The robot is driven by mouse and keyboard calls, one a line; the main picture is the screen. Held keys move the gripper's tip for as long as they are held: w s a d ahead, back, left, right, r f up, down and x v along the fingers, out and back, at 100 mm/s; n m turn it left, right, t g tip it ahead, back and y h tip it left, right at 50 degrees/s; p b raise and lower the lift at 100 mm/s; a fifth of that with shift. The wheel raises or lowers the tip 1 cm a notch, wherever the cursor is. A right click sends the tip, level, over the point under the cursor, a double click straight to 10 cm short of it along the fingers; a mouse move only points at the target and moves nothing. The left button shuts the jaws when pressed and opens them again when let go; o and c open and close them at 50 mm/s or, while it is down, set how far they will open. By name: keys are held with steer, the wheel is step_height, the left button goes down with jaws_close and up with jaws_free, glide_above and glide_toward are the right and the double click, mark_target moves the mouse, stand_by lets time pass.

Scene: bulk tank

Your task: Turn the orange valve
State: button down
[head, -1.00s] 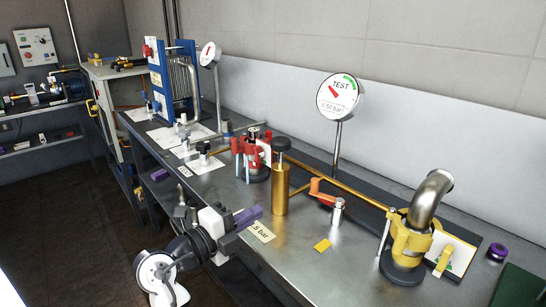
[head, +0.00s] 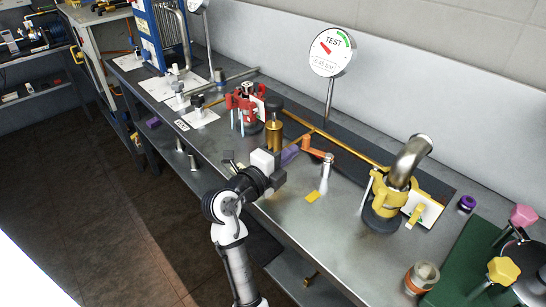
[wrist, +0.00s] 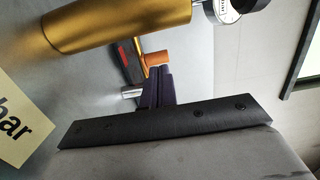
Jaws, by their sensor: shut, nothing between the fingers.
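The orange valve handle (head: 316,152) runs from its left end to the top of a short silver post (head: 325,176) on the bench. My gripper (head: 291,153) has purple fingers and is just left of the handle, beside the brass cylinder (head: 274,136). In the wrist view the fingers (wrist: 158,72) are shut together with nothing between them. Their tips point at the orange handle (wrist: 156,58) and overlap it in the picture. I cannot tell whether they touch it. The silver post (wrist: 132,91) is partly hidden behind the fingers.
The brass cylinder (wrist: 110,25) stands close to the fingers. A TEST gauge (head: 331,52) stands behind on a pole. Red clamps (head: 243,110) are to the left, a yellow clamp with a bent pipe (head: 384,200) to the right. A yellow tag (head: 312,197) lies in front.

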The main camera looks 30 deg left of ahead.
mark_target(303, 144)
steer(key=shift+p+x, duration=0.45)
steer(key=shift+x, duration=1)
steer(key=shift+w+a+f+h+b, duration=0.15)
steer(key=shift+f+h+b, duration=0.15)
steer(key=shift+b, duration=0.75)
steer(key=b, duration=0.1)
steer(key=m+h+b, duration=0.1)
steer(key=shift+w+a+f+b, duration=0.1)
steer(key=shift+w+b, duration=0.2)
steer(key=shift+b, duration=0.05)
steer(key=w+m+g+h+b, duration=0.1)
steer(key=b, duration=0.3)
steer(key=shift+a+m+h+b, duration=0.1)
steer(key=shift+m+h+b, duration=0.2)
steer(key=shift+h+b, duration=0.1)
steer(key=shift+w+r+b, duration=0.35)
steer(key=shift+b, duration=0.6)
steer(key=shift+s+a, duration=0.1)
steer(key=shift+s, duration=0.05)
